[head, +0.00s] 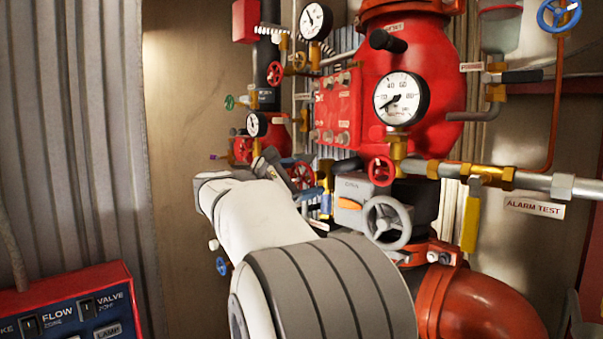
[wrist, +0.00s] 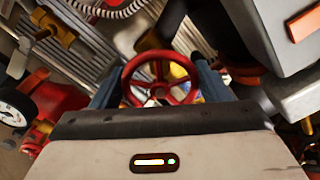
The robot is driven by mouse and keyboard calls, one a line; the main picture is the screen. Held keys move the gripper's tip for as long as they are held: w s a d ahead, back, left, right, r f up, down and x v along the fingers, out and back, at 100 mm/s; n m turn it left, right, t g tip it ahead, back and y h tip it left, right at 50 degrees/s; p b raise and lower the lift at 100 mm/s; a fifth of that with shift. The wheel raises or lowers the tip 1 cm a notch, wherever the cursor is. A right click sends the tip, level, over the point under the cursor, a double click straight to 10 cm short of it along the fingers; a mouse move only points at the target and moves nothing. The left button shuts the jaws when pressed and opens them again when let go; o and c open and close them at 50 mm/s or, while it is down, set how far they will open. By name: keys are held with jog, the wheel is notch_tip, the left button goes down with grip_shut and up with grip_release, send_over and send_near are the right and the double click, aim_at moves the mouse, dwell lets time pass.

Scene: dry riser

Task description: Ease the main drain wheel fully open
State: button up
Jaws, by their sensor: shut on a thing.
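A red handwheel (wrist: 160,85) sits between the two blue-grey fingers of my gripper (wrist: 159,83) in the wrist view. The fingers lie at its left and right rim, and my gripper is shut on it. The wheel's spokes and hub show clearly. In the head view, my gripper (head: 284,170) reaches to a red wheel (head: 303,175) low on the valve set, partly hidden behind the fingers. No label on this wheel can be read, and I cannot tell how far it is turned.
A grey handwheel (head: 387,222) and another red wheel (head: 381,171) are close on the right. A large gauge (head: 401,98) and the red valve body (head: 435,70) stand above. A red control panel (head: 80,305) is at lower left. The corrugated wall side is clear.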

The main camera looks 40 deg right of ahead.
aim_at(299, 179)
dwell(0.6)
jog(key=o, duration=1)
jog(key=shift+c, duration=0.2)
jog(key=a+b, duration=0.1)
jog(key=a, duration=0.2)
jog(key=a+b, duration=0.1)
jog(key=a, duration=0.2)
jog(key=shift+s+a+f, duration=0.1)
jog(key=shift+s+a, duration=0.1)
jog(key=shift+a, duration=0.1)
jog(key=shift+s+a, duration=0.1)
jog(key=shift+a, duration=0.5)
